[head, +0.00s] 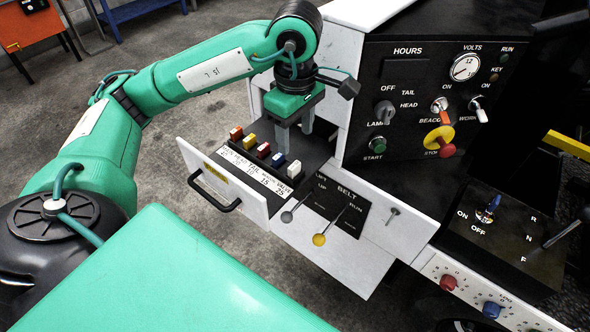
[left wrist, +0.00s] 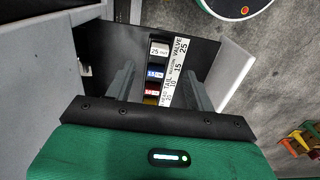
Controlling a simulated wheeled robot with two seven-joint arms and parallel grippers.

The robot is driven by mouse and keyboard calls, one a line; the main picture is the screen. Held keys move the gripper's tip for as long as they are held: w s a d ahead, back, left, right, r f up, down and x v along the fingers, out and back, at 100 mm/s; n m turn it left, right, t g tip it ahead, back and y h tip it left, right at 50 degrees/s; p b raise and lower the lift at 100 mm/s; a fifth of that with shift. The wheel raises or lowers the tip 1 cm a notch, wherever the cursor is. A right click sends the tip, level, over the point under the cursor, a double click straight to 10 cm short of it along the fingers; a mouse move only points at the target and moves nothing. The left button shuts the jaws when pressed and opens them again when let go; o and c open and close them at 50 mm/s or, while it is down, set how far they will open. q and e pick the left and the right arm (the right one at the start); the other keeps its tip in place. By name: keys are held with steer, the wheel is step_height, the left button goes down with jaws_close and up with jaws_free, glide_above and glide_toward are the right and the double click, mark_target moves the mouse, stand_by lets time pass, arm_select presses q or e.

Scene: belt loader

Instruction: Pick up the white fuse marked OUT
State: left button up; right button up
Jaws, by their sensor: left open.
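The white fuse (head: 294,169) stands at the near right end of a row of coloured fuses in the open drawer. It also shows in the left wrist view (left wrist: 160,49), at the far end of the row; its small print is hard to read. My left gripper (head: 295,132) is open and empty, pointing down over the back of the drawer, behind the fuse row. In the left wrist view its two fingers (left wrist: 158,75) stand apart on either side of the row, with the white fuse beyond them. My right gripper is not in view.
Blue (head: 278,159), red (head: 263,150), yellow (head: 250,141) and orange-red (head: 236,133) fuses line up beside the white one. The drawer front (head: 222,178) has a black handle (head: 215,198). A control panel (head: 440,95) rises to the right; belt levers (head: 345,212) sit close by.

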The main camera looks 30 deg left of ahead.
mark_target(296, 166)
arm_select(q)
steer(key=shift+f, duration=2)
step_height(296, 166, down, 5)
steer(key=shift+p, duration=0.85)
steer(key=shift+d, duration=0.1)
steer(key=c, duration=1)
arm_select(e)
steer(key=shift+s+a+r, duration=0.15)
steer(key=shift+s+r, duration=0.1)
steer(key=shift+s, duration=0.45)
